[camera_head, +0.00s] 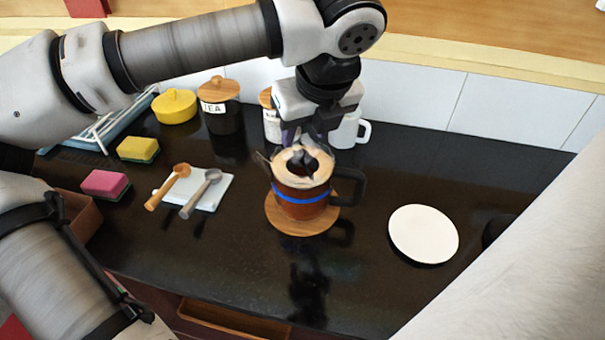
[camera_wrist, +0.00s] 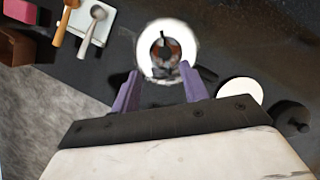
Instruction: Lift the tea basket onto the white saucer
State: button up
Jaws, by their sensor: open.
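A brown teapot (camera_head: 300,203) with a blue band and dark handle stands on a round wooden board (camera_head: 284,226). The tea basket (camera_head: 303,163) shows as a dark shape in the teapot's open top. In the wrist view the basket (camera_wrist: 165,48) appears inside the pale ring of the teapot's rim. The white saucer (camera_head: 423,234) lies empty to the right, and it also shows in the wrist view (camera_wrist: 240,92). My gripper (camera_head: 305,139) is above the teapot, pointing down, with its purple fingers apart and nothing between them (camera_wrist: 159,70).
A white tray (camera_head: 216,193) with two spoons lies left of the teapot. Pink (camera_head: 105,184) and yellow (camera_head: 138,149) sponges are farther left. A tea jar (camera_head: 221,106) and a white mug (camera_head: 349,131) stand behind. Clear counter lies between teapot and saucer.

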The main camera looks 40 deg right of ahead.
aim_at(303, 152)
jog(key=shift+d+p+x, duration=0.2)
jog(key=shift+p+x, duration=0.45)
jog(key=shift+x, duration=0.85)
jog(key=shift+d+p+x, duration=0.2)
jog(key=shift+p+x, duration=0.45)
jog(key=shift+x, duration=0.85)
jog(key=shift+s, duration=0.1)
grip_shut()
